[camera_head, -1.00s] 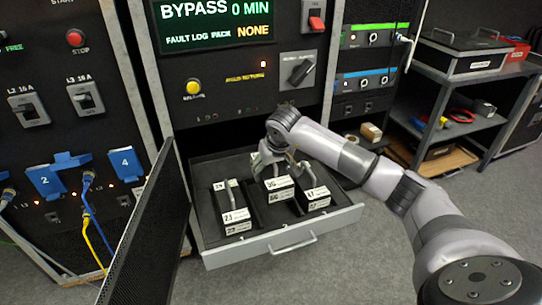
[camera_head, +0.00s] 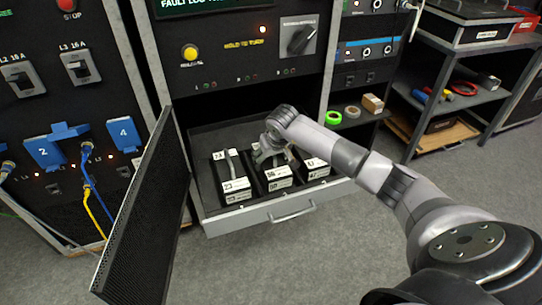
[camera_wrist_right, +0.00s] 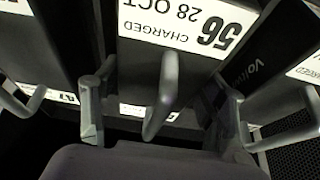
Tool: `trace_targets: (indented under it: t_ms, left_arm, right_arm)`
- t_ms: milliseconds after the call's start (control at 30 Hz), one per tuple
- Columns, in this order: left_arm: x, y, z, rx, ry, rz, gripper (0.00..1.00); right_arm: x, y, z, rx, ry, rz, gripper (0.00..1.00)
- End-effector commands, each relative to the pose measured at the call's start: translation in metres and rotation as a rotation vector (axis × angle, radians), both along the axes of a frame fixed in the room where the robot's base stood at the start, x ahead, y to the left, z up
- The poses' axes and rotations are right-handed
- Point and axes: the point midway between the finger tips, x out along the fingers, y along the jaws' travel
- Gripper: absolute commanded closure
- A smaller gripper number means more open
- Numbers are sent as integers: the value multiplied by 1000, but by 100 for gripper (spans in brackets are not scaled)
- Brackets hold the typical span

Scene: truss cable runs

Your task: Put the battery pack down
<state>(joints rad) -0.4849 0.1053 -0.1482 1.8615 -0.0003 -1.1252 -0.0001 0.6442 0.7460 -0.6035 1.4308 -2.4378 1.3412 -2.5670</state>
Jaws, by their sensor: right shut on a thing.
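The battery pack labelled 56 (camera_head: 279,179) sits in the middle slot of the open drawer (camera_head: 242,222), level with its neighbours. In the right wrist view its white label reads 56, 28 OCT, CHARGED, upside down (camera_wrist_right: 185,28). My right gripper (camera_head: 272,154) is over this pack from above and is shut on it. In the wrist view the gripper's fingers (camera_wrist_right: 162,112) stand on either side of the pack's grey handle. Whether the pack touches the slot floor is hidden. My left gripper is not in view.
A pack labelled 23 (camera_head: 236,188) lies in the left slot, another pack (camera_head: 316,170) in the right slot. An open mesh door (camera_head: 145,215) stands left of the drawer. The control panel (camera_head: 240,70) rises behind. Shelves (camera_head: 455,95) stand right.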

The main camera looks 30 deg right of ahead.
Motion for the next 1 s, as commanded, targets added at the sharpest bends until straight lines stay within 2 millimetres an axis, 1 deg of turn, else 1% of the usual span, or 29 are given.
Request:
trace_targets:
  t_ms: [33, 100, 133, 400, 767, 867, 967, 1000]
  left_arm:
    - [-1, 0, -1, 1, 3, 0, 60]
    - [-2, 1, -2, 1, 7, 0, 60]
    - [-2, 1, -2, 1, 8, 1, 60]
    - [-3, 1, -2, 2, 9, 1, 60]
    - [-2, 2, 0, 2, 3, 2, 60]
    - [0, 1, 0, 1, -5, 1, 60]
    - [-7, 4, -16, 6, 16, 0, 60]
    - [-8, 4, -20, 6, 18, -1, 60]
  right_arm:
    - [2, 0, 4, 0, -8, 0, 95]
    - [2, 0, 3, 0, -8, 0, 95]
    - [0, 0, 0, 0, 0, 0, 32]
    - [0, 0, 0, 0, 0, 0, 14]
    - [0, 0, 1, 0, 0, 0, 14]
    - [-3, 0, 11, -3, -2, 1, 14]
    - [-9, 1, 28, -4, -3, 3, 14]
    - [-12, 1, 37, -4, -5, 2, 14]
